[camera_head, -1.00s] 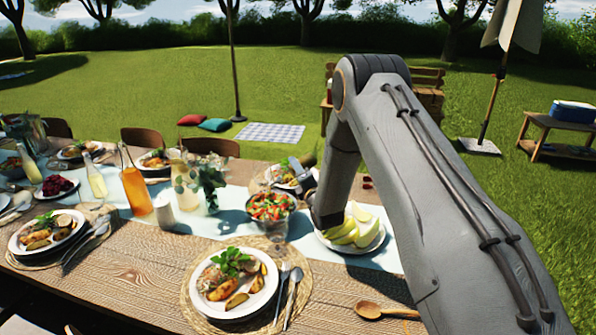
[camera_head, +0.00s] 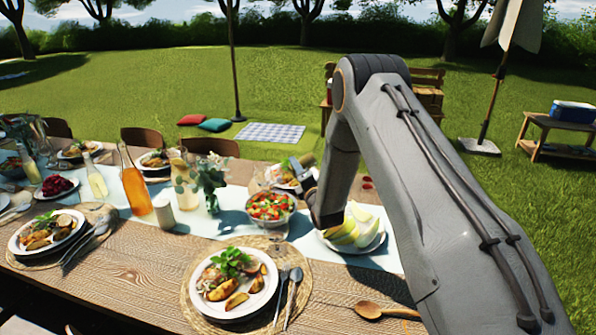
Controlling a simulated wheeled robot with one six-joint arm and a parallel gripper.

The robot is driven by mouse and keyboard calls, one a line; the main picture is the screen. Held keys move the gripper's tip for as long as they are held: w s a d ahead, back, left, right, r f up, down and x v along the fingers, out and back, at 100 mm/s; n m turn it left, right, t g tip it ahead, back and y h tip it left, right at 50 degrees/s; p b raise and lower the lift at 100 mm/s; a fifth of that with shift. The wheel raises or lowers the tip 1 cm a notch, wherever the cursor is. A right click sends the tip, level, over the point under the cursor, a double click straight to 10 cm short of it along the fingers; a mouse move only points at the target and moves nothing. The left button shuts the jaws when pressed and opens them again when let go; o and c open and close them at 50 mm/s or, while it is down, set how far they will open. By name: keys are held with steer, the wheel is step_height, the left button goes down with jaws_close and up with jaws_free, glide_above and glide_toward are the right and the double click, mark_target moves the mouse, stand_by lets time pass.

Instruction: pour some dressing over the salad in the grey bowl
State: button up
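A bowl of chopped red and green salad (camera_head: 270,207) stands on the pale runner near the table's middle; its wall looks clear or greyish. My gripper (camera_head: 303,172) is just right of and behind the bowl, above the table and partly hidden by my wrist. A small dark greenish shape shows by its fingers, too small to identify, and I cannot tell whether they are open or shut. No bottle is clearly marked as dressing. An orange bottle (camera_head: 135,186) and a pale yellow bottle (camera_head: 96,181) stand upright to the left, apart from my gripper.
A plate of melon slices (camera_head: 350,232) sits below my wrist. A plated meal (camera_head: 234,283) lies in front of the bowl, with a wooden spoon (camera_head: 370,310) to its right. A leafy plant in a vase (camera_head: 209,183) stands left of the bowl. Bare wood shows at front left.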

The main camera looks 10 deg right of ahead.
mark_target(285, 173)
stand_by(0.5)
